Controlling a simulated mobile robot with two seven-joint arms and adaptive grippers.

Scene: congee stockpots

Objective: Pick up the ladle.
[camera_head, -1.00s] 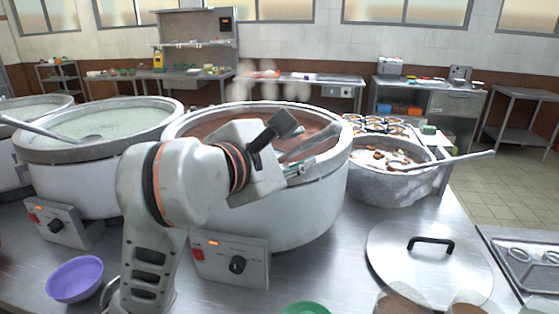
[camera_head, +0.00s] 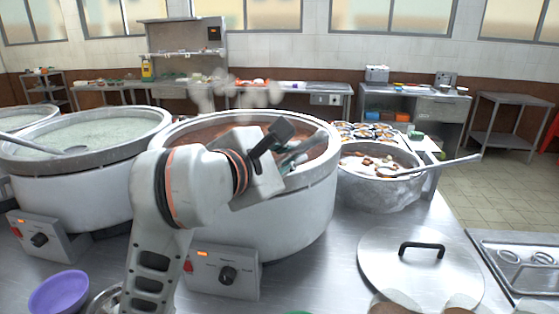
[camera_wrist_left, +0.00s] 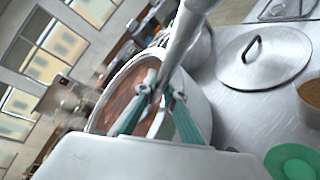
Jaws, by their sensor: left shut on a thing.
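My left gripper (camera_head: 290,165) reaches over the near rim of the middle stockpot (camera_head: 290,215), which holds brown congee. In the left wrist view, its teal fingers (camera_wrist_left: 160,97) are closed on the grey metal handle of the ladle (camera_wrist_left: 188,35). The handle runs up past the fingers toward the camera. In the head view, part of the ladle (camera_head: 310,149) shows beside the gripper, over the pot. My gripper hides some of it, and I cannot make out its bowl. My right gripper is not in view.
A pot of pale congee (camera_head: 75,190) stands at left with another ladle (camera_head: 55,147). A smaller pot (camera_head: 385,192) with a long handle across it is at right. A flat lid (camera_head: 420,270) lies front right, and a purple bowl (camera_head: 58,292) front left.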

